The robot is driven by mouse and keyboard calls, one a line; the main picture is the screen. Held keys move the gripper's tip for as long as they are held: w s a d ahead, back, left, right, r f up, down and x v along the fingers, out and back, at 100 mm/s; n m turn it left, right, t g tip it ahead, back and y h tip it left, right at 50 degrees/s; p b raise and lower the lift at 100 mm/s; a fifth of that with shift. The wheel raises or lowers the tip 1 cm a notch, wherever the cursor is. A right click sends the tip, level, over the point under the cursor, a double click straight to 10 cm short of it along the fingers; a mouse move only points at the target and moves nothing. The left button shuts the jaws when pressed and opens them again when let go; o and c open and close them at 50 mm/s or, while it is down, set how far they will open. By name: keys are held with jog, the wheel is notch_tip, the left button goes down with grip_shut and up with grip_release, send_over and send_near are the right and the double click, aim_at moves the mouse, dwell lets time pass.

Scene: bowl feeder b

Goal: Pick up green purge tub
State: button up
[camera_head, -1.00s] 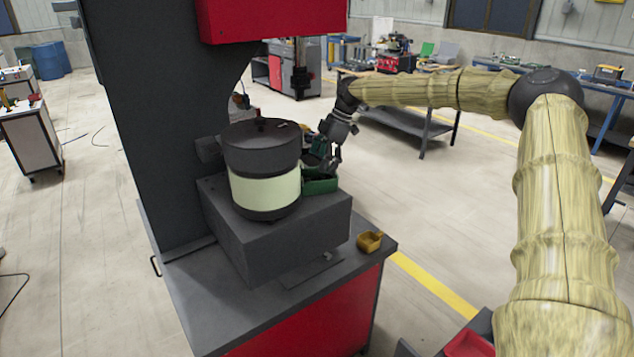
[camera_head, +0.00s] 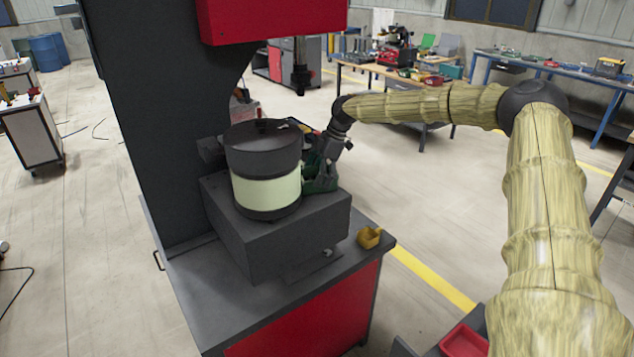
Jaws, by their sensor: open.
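The green purge tub (camera_head: 322,186) sits on the right end of the grey block (camera_head: 262,250), beside the black bowl feeder with its pale band (camera_head: 266,190). My gripper (camera_head: 318,172) reaches down at the tub from behind and the right. Its fingers are low at the tub and partly hidden by it and by the feeder. It is open. I cannot tell whether a finger touches the tub.
The dark machine column (camera_head: 160,120) rises at the left. A red tray (camera_head: 464,341) shows at the lower right.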

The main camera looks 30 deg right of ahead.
jog(key=shift+f, duration=0.25)
dwell(0.4)
jog(key=c, duration=1.3)
jog(key=shift+o, duration=0.2)
jog(key=shift+r, duration=0.25)
